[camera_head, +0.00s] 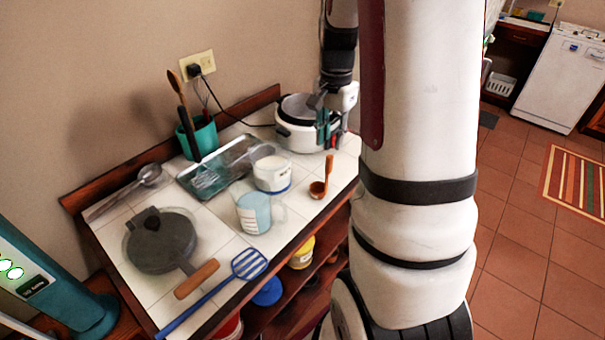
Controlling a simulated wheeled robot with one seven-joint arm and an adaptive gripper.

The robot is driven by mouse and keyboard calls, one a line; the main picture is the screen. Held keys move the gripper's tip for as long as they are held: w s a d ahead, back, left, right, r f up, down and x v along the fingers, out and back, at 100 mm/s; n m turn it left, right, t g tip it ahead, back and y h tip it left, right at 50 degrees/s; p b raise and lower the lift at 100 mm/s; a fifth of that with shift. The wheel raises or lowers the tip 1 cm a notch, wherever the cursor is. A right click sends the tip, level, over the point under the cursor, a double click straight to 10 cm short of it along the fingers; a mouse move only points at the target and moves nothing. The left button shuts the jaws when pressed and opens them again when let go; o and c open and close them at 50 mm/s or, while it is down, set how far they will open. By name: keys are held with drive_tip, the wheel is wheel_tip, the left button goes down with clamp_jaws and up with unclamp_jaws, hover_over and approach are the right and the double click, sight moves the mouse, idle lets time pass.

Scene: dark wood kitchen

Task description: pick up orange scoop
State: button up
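The orange scoop (319,188) is on the white tiled counter, near its front right edge, with its handle pointing up and away. My gripper (331,143) hangs fingers down beyond the scoop, in front of the white rice cooker. It is apart from the scoop and appears open, with nothing seen between its fingers. The fingers are small in this view and overlap the cooker's side.
The rice cooker (296,132) stands behind my gripper. Left of the scoop are a white cup (272,176), a measuring jug (254,214) and a metal tray (222,172). A blue spatula (215,293) and dark waffle iron (160,240) lie at the front left.

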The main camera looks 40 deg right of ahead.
sight(327, 169)
wheel_tip(327, 169, down, 13)
drive_tip(key=shift+w+f+p, duration=0.15)
drive_tip(key=shift+p, duration=0.85)
clamp_jaws()
